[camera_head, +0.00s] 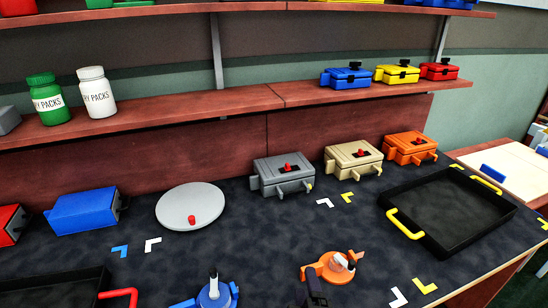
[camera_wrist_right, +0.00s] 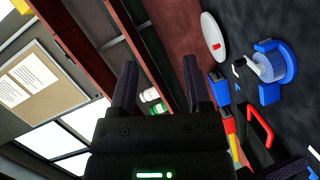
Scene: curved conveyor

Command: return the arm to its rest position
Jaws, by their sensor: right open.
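My right gripper (camera_head: 313,284) shows only as a small dark tip at the bottom edge of the head view, in front of the orange round fixture (camera_head: 328,268). In the right wrist view its two dark fingers (camera_wrist_right: 160,65) stand apart with nothing between them. The wrist is turned, so that view looks sideways across the shelves and the counter. My left gripper is in neither view.
The dark counter (camera_head: 250,240) holds a blue round fixture (camera_head: 214,296), a grey disc (camera_head: 190,207), a blue box (camera_head: 84,210), a grey box (camera_head: 284,175) and a black tray (camera_head: 450,212). A wooden shelf (camera_head: 200,108) runs above.

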